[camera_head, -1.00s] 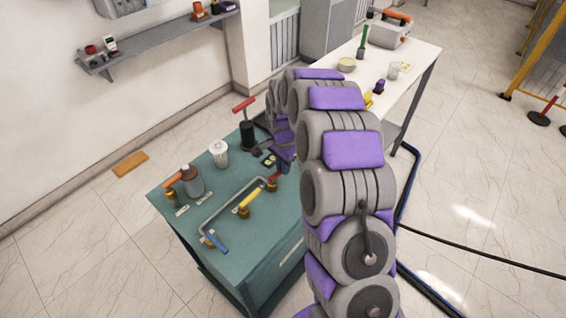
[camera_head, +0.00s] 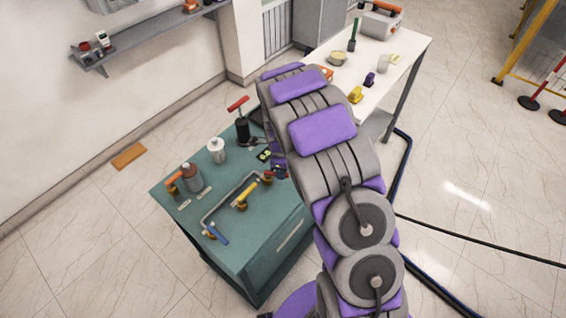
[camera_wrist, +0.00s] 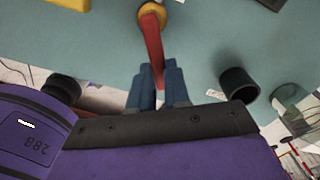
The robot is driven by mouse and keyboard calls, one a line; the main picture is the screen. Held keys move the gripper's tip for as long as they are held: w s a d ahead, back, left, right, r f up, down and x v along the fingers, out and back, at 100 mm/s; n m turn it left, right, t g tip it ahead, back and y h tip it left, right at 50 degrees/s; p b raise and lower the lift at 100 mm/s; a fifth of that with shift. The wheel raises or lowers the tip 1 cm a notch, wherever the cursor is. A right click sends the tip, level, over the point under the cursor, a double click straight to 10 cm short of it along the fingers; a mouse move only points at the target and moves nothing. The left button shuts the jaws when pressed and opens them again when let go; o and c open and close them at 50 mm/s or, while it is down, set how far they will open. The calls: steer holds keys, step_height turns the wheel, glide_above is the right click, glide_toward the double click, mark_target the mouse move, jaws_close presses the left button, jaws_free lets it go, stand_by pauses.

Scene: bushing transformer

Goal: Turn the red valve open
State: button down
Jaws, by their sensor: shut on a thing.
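The red valve's handle (camera_wrist: 152,42) shows in the wrist view as a red lever running down from a round brass valve body (camera_wrist: 152,14). My gripper (camera_wrist: 157,80) has its blue-grey fingers closed around the lower end of this lever. In the head view the brass body (camera_head: 268,178) of this valve shows at the right edge of the green bench (camera_head: 270,232). My arm hides most of the handle and my gripper there.
A yellow-handled valve (camera_head: 247,193) and a blue-handled valve (camera_head: 217,234) stand along a grey pipe left of my gripper. A grey canister (camera_head: 193,179), a clear jar (camera_head: 217,150) and a black red-handled device (camera_head: 242,127) stand behind. A white table (camera_head: 395,62) is at the back.

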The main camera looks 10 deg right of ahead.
steer(key=m+p, duration=0.1)
steer(key=m, duration=0.1)
steer(key=s+a+m+p, duration=0.1)
steer(key=m, duration=0.1)
steer(key=shift+s+a+r+p, duration=0.1)
steer(key=shift+a+r+p, duration=0.1)
steer(key=shift+p, duration=0.1)
steer(key=shift+s+a+m+p, duration=0.15)
steer(key=shift+m+p, duration=0.15)
steer(key=shift+m, duration=0.25)
steer(key=shift+a+m+p, duration=0.15)
steer(key=shift+m+p, duration=0.1)
steer(key=shift+m, duration=0.3)
